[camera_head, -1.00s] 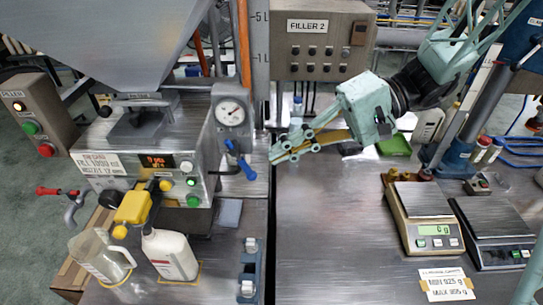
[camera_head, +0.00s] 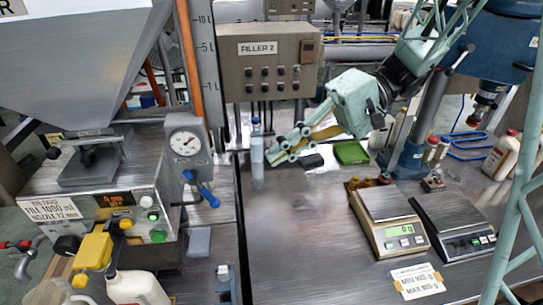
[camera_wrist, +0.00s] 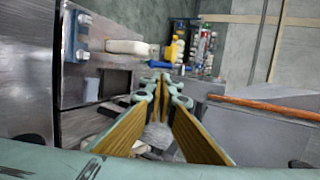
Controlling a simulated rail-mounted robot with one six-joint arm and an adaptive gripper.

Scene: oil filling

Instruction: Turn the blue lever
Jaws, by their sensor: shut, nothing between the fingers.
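The blue lever (camera_head: 203,190) sticks out below the round gauge on the side of the filler, angled down to the right. My gripper (camera_head: 272,155) is right of the lever and higher in the head view, apart from it, with its fingers pointing left. The fingers are shut and empty. In the wrist view my gripper (camera_wrist: 160,82) shows its fingertips together, with tan pads along the fingers.
A yellow-headed nozzle (camera_head: 94,250) stands above a white bottle (camera_head: 138,288) at the filler. A clear blue-capped bottle (camera_head: 256,150) stands close to my fingertips in the picture. Two scales (camera_head: 398,238) sit on the right of the bench. The middle of the bench is clear.

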